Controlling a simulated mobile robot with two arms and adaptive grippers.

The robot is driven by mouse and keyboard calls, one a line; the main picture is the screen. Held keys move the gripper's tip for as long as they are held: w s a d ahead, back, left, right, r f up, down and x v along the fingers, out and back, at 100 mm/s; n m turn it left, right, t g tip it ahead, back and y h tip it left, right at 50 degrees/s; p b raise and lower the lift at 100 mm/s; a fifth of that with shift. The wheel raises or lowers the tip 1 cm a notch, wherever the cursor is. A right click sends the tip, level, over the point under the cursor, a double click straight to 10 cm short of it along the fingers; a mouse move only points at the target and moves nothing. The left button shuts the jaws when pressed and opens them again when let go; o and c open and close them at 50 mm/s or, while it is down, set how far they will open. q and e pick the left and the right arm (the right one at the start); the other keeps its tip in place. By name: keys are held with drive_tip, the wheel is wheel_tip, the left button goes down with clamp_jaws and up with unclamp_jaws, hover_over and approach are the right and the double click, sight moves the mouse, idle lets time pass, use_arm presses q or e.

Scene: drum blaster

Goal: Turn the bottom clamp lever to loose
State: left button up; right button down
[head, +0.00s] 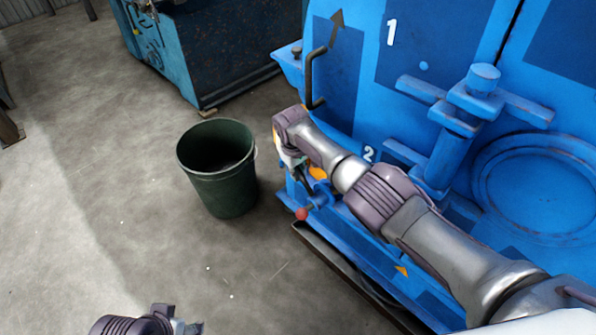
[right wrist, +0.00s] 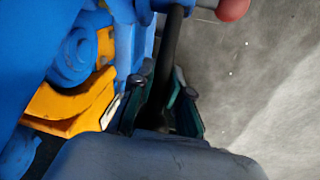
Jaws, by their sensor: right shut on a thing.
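The bottom clamp (head: 322,196) is a blue bracket with orange parts on the left edge of the blue machine. The clamp lever's red ball knob (head: 302,213) shows just below it, and at the top edge of the right wrist view (right wrist: 232,8). My right gripper (head: 298,172) reaches down beside the clamp, partly hidden by its own wrist. In the right wrist view its fingers (right wrist: 165,100) are shut around the lever's dark rod (right wrist: 170,50). My left gripper (head: 186,327) barely shows at the bottom edge of the head view, and its fingers are not clear.
The blue drum blaster (head: 425,60) fills the right side, with a black crank handle (head: 312,80) above my wrist. A dark green bucket (head: 232,190) stands on the floor left of the clamp. A rusty blue bin (head: 235,50) stands behind.

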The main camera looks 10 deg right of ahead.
drive_tip(key=c, duration=1.1)
unclamp_jaws()
drive_tip(key=shift+r, duration=0.1)
drive_tip(key=r, duration=0.4)
drive_tip(key=s+r, duration=0.1)
drive_tip(key=r, duration=0.3)
drive_tip(key=a+r, duration=0.1)
drive_tip(key=r, duration=0.3)
drive_tip(key=shift+s, duration=0.25)
drive_tip(key=shift+f, duration=0.1)
